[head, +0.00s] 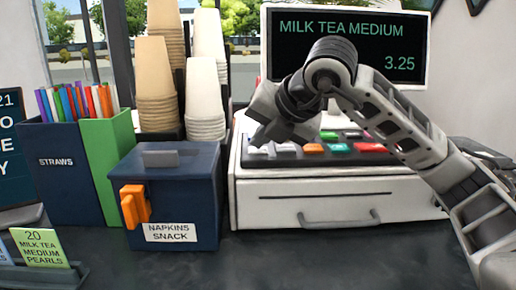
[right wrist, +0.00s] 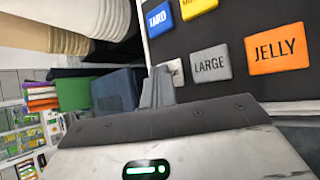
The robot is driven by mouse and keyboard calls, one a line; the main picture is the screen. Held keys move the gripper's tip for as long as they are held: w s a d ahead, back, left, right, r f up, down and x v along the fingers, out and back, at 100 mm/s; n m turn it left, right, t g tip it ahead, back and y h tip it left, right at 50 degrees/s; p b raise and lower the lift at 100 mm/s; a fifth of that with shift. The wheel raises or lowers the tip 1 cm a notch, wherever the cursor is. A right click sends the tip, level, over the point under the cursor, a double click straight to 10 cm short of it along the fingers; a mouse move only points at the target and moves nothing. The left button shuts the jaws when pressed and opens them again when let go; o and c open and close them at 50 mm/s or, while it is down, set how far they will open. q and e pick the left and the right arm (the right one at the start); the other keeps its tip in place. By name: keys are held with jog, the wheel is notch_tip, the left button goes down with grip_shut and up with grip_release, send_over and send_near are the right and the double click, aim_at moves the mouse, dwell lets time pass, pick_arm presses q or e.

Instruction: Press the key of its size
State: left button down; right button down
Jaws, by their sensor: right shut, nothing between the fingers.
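The register (head: 330,185) has a sloped key panel; its screen (head: 350,42) reads MILK TEA MEDIUM 3.25. A green order card (head: 40,248) reads 20 MILK TEA MEDIUM PEARLS. My right gripper (head: 258,140) is shut and empty, pointing down at the panel's left end. In the right wrist view its fingertips (right wrist: 160,75) are beside a pale key (right wrist: 177,72), whose label is mostly hidden. Next to it are a grey LARGE key (right wrist: 210,64) and an orange JELLY key (right wrist: 280,49). I cannot tell whether the fingertips touch the pale key. My left gripper is not in view.
The dark counter (head: 300,255) in front is clear.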

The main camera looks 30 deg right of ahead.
aim_at(261, 152)
jog(key=shift+r+p, duration=0.6)
jog(key=shift+r, duration=0.2)
notch_tip(261, 152, up, 5)
jog(key=p, duration=0.4)
jog(key=shift+r, duration=0.1)
dwell(0.8)
